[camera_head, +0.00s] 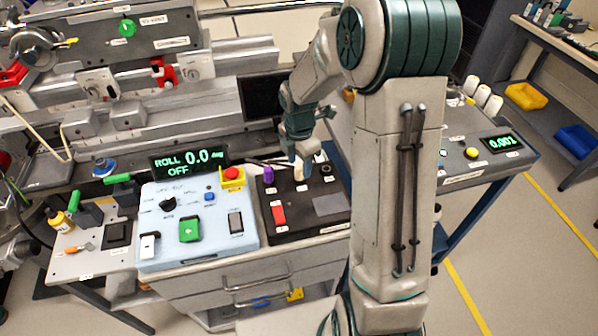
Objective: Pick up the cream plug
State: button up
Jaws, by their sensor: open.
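A small cream object that looks like the cream plug (298,173) stands on the dark panel (312,226), between a purple plug (268,174) and a black round socket or knob. My gripper (302,160) points down right above and behind the cream plug. Its fingers are close to the plug and partly overlap it in this view. The jaws are open. I cannot tell whether the fingers straddle or touch the plug.
A red switch (278,213) lies at the front of the dark panel. A pale blue control box (215,222) with a red emergency button (232,174) stands to the left. A monitor (262,97) stands behind. My arm hides the panel's right surroundings.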

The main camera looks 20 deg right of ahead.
aim_at(299, 167)
jog(key=shift+w+f, duration=0.1)
jog(key=shift+f, duration=1.45)
jog(key=shift+c, duration=0.2)
grip_shut()
jog(key=shift+r, duration=0.1)
jog(key=shift+w+r, duration=0.1)
jog(key=shift+r, duration=0.4)
notch_tip(299, 167, up, 3)
jog(key=shift+f, duration=0.1)
jog(key=s+d+r+b, duration=0.1)
jog(key=s+d+r, duration=0.6)
jog(key=d, duration=0.2)
jog(key=shift+s, duration=0.25)
